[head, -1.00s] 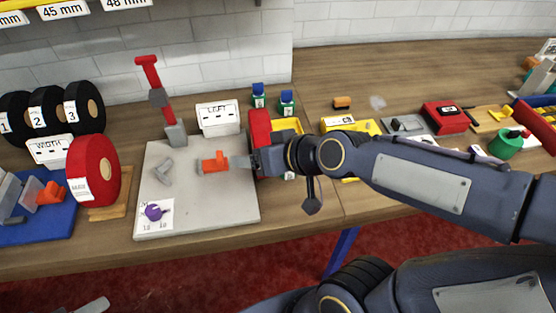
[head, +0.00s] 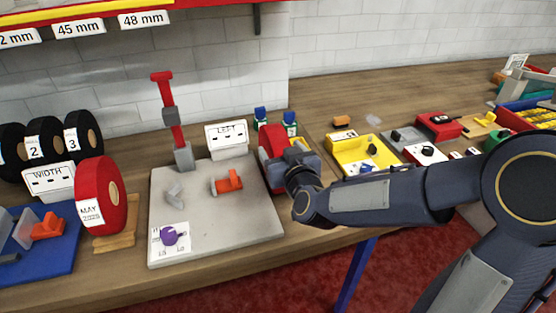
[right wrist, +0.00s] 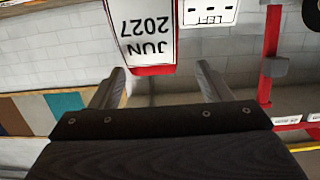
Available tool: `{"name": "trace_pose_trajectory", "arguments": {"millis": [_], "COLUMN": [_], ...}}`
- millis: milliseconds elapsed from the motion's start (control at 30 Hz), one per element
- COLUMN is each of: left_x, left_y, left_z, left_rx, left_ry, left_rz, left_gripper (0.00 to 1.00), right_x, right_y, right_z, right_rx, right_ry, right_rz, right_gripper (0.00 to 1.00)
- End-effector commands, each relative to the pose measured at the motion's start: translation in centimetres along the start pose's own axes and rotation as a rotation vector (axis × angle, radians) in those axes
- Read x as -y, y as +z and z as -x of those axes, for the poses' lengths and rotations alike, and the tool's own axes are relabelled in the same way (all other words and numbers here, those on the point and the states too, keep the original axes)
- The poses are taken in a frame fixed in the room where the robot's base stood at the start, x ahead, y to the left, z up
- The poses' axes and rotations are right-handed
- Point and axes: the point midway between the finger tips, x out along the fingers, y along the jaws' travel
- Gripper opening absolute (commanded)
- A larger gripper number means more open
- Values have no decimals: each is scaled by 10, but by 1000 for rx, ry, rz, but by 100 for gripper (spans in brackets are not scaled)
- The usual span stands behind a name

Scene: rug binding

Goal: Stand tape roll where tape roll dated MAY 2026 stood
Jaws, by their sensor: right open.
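A red tape roll (head: 100,195) with a white label reading MAY and a year that looks like 2026 stands upright on a wooden stand left of the grey plate. A second red tape roll (head: 270,143) stands right of the plate, partly hidden by my right gripper (head: 288,155). In the right wrist view its label (right wrist: 145,28) reads JUN 2027, upside down. My right gripper's fingers (right wrist: 162,85) are spread apart with the roll's lower edge just beyond their tips; I see no grip on it. My left gripper is not in view.
The grey plate (head: 215,230) carries an orange clamp (head: 228,182) and a purple knob (head: 170,236). A red and grey lever (head: 172,120) stands behind it. Black rolls (head: 45,140) stand at left. A yellow tray (head: 350,155) lies right of my gripper.

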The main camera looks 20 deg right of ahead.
Motion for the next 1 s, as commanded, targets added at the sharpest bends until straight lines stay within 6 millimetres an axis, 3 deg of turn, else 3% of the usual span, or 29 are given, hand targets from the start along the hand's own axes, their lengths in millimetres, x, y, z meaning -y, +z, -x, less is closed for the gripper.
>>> {"name": "trace_pose_trajectory", "arguments": {"millis": [333,633,1000], "left_x": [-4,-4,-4], "left_y": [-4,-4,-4], "left_z": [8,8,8], "left_rx": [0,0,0], "left_ry": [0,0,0], "left_rz": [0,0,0], "left_gripper": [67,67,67], "right_x": [-8,-7,-7], "right_y": [-1,0,0], "right_z": [-46,-51,-51], "right_rx": [2,1,1], "right_ry": [-1,-2,-2], "right_rz": [0,-1,-1], "right_gripper": [71,71,22]}}
